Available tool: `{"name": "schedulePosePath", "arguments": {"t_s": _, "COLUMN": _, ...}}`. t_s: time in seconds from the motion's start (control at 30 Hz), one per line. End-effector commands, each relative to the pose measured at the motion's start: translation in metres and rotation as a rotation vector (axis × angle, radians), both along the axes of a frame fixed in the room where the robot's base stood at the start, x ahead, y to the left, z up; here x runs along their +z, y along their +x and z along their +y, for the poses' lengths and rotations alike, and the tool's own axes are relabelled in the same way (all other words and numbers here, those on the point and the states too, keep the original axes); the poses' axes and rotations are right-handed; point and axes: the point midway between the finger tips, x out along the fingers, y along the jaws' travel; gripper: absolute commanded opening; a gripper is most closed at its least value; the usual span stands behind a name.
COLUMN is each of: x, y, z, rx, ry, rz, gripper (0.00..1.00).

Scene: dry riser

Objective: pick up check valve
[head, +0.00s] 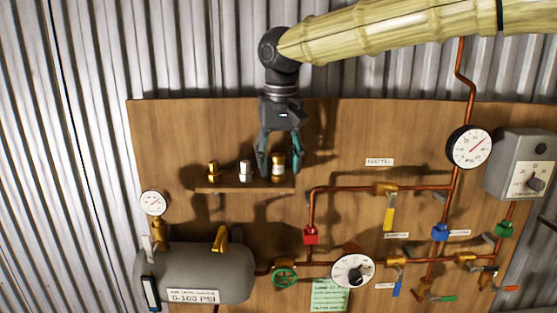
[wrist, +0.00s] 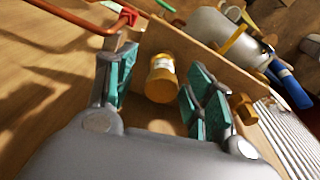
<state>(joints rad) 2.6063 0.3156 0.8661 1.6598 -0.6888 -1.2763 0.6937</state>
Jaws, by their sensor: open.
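Three small fittings stand on a wooden shelf (head: 240,186) on the board. They are a brass one (head: 213,170) at left, a silver one (head: 245,170) in the middle and a brass cylinder with a pale band (head: 278,172) at right. No readable mark shows which is the check valve. My gripper (head: 279,170) is open and points down at the right-hand cylinder, with a finger on each side. In the wrist view the cylinder (wrist: 162,80) stands between the teal-padded fingers, with visible gaps on both sides. Another brass fitting (wrist: 243,108) shows outside the right finger.
The wooden board (head: 160,130) carries copper pipes (head: 340,188), a red valve (head: 311,236), gauges (head: 469,147) and a grey tank (head: 200,272) below the shelf. A grey control box (head: 518,165) is at far right. The board above the shelf's left part is clear.

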Motion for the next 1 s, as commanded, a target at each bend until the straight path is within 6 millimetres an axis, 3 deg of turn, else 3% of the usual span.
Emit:
{"name": "schedulePosePath", "arguments": {"t_s": 0.43, "x": -0.014, "y": 0.001, "z": 0.000, "rx": 0.000, "ry": 0.000, "rz": -0.001, "gripper": 0.53}}
{"name": "schedulePosePath", "arguments": {"t_s": 0.7, "x": -0.013, "y": 0.001, "z": 0.000, "rx": 0.000, "ry": 0.000, "rz": -0.001, "gripper": 0.04}}
{"name": "schedulePosePath", "arguments": {"t_s": 1.0, "x": -0.013, "y": 0.001, "z": 0.000, "rx": 0.000, "ry": 0.000, "rz": -0.001, "gripper": 0.02}}
